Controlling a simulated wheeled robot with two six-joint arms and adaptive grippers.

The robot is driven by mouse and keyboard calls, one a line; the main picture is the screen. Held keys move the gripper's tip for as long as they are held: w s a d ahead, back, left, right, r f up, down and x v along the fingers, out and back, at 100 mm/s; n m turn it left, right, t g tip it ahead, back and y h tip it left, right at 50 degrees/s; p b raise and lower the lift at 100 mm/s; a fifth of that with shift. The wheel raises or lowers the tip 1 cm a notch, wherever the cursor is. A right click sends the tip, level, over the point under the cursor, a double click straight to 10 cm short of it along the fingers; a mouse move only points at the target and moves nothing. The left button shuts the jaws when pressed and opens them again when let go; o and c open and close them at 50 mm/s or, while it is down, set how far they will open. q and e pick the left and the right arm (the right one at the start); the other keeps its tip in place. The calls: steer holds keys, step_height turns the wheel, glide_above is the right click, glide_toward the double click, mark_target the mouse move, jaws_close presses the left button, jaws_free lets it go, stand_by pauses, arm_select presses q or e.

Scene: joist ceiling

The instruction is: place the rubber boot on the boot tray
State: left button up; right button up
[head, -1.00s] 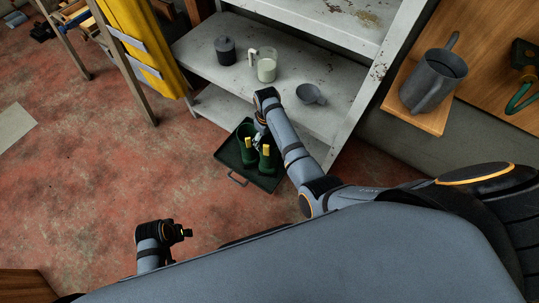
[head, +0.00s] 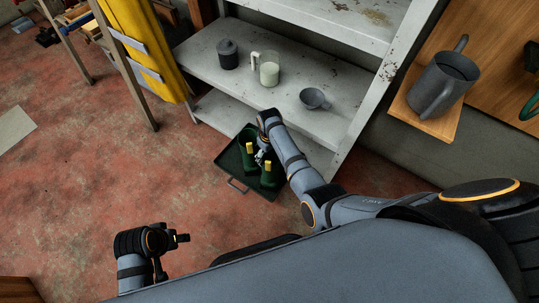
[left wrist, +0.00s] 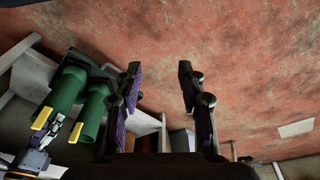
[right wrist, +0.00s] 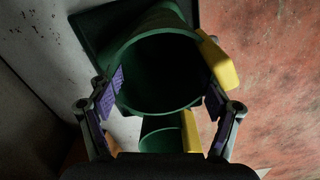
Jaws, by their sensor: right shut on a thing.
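Two dark green rubber boots with yellow pull tabs stand side by side over the dark green boot tray (head: 230,161) on the floor in the head view, one rubber boot (head: 247,161) left of the other boot (head: 268,179). My right gripper (head: 262,158) is down at their tops. In the right wrist view its fingers are shut on the rim of the larger-looking boot (right wrist: 160,75); the other boot (right wrist: 160,140) shows below it. Whether the held boot's sole touches the tray is hidden. My left gripper (left wrist: 155,85) is open and empty, away from the tray.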

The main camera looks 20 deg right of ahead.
steer(key=shift+f, duration=0.1)
steer(key=o, duration=1.8)
step_height(320, 180, up, 4)
steer(key=shift+f+p, duration=0.1)
steer(key=shift+p, duration=0.95)
arm_select(q)
steer(key=a+f+p, duration=0.3)
steer(key=f, duration=0.7)
steer(key=shift+s+a+f+g+y, duration=0.2)
steer(key=shift+s+g+y, duration=0.1)
steer(key=shift+y, duration=0.1)
arm_select(e)
step_height(320, 180, up, 8)
steer(key=shift+r, duration=0.2)
